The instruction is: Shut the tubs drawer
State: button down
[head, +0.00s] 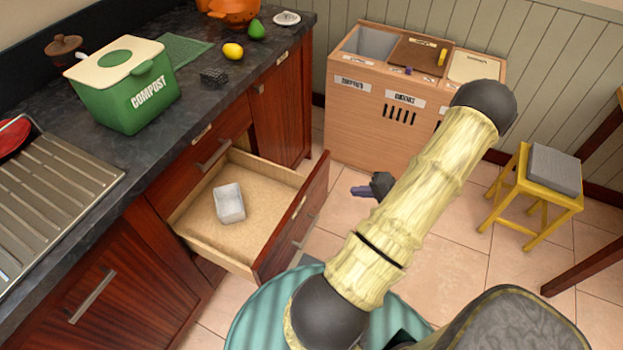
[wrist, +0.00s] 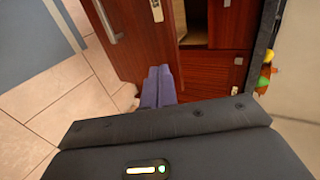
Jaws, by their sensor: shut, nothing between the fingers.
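The tubs drawer (head: 285,230) is pulled well out of the dark red-brown cabinet, and one whitish tub (head: 229,203) lies inside it. Its front panel carries a bar handle and a small label; a red-brown panel that appears to be this front (wrist: 128,45) shows at upper left in the wrist view. My gripper (head: 360,191) is to the right of the drawer front in the head view, with a visible gap between them. Its purple fingers (wrist: 158,84) are together and empty in the wrist view. The wrist view does not settle their distance from the panel.
A countertop (head: 195,132) above the drawer holds a green compost tub (head: 125,85), a lemon (head: 233,51) and other items. A wooden bin unit (head: 375,125) stands behind, and a yellow stool (head: 537,190) at right. Tiled floor lies clear between them.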

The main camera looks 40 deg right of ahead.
dwell(0.3)
send_near(310, 186)
notch_tip(310, 186, down, 4)
jog(key=w, duration=0.2)
jog(key=shift+w+a+r+p, duration=0.15)
jog(key=shift+w+a+p, duration=0.25)
jog(key=shift+w, duration=0.1)
jog(key=shift+w+a+r+p, duration=0.15)
jog(key=shift+w+a+p, duration=0.2)
jog(key=shift+w, duration=0.2)
jog(key=shift+w+a, duration=0.15)
jog(key=shift+w, duration=0.4)
